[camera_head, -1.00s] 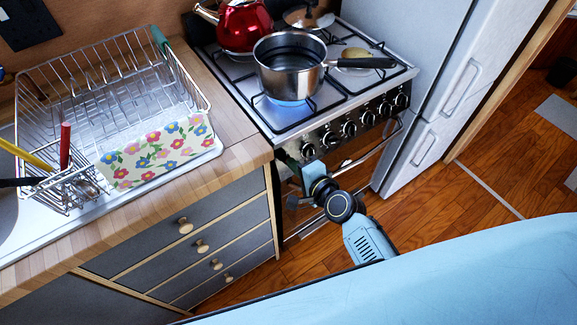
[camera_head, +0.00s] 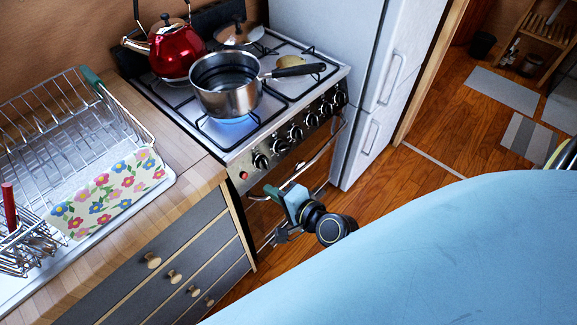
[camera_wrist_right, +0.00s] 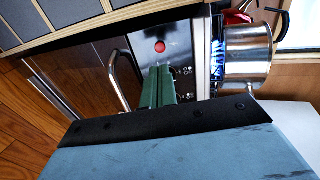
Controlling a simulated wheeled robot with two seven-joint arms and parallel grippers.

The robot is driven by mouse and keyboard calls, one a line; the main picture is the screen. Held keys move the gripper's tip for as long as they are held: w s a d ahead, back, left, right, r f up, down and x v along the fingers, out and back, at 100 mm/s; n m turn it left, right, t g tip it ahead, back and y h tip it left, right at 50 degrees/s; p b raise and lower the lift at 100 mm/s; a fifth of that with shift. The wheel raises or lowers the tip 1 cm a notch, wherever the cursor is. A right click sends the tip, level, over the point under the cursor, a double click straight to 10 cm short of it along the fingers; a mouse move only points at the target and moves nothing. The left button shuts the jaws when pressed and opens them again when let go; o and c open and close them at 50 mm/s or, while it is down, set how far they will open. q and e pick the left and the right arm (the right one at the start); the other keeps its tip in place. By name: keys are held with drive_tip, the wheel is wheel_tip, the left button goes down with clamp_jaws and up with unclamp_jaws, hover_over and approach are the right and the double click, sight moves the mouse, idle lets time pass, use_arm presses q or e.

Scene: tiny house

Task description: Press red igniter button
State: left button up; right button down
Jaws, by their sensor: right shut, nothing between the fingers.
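The red igniter button (camera_head: 244,176) is a small round button at the left end of the stove's front panel, left of the black knobs (camera_head: 261,161). It also shows in the right wrist view (camera_wrist_right: 160,46), uncovered, just beyond my fingertips. My right gripper (camera_head: 271,190) is in front of the stove, below and to the right of the button. In the right wrist view its green fingers (camera_wrist_right: 159,70) are together and empty, pointing toward the panel. A gap shows between fingertips and button. My left gripper is not in view.
A steel saucepan (camera_head: 228,92) stands over a lit blue flame (camera_head: 232,121). A red kettle (camera_head: 178,52) is behind it. The oven door handle (camera_head: 310,165) sticks out near my gripper. A wooden counter with a dish rack (camera_head: 75,110) is at left, a fridge (camera_head: 335,60) at right.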

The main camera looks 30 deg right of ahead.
drive_tip(key=v, duration=0.4)
drive_tip(key=shift+s+d+r, duration=0.1)
drive_tip(key=shift+s+r, duration=0.05)
drive_tip(key=shift+s, duration=0.2)
drive_tip(key=s+f+n+g+h, duration=0.1)
drive_tip(key=s+f+n+g, duration=0.35)
drive_tip(key=f, duration=1.05)
drive_tip(key=s+d+f+n+g+h, duration=0.1)
drive_tip(key=s+f+n+g, duration=0.3)
drive_tip(key=s+f, duration=0.6)
drive_tip(key=s+d+f+n+g+h, duration=0.2)
drive_tip(key=s+d+f+n+g, duration=0.2)
drive_tip(key=s+f+n, duration=0.5)
drive_tip(key=s+f, duration=0.2)
drive_tip(key=s, duration=0.5)
drive_tip(key=shift+s, duration=0.3)
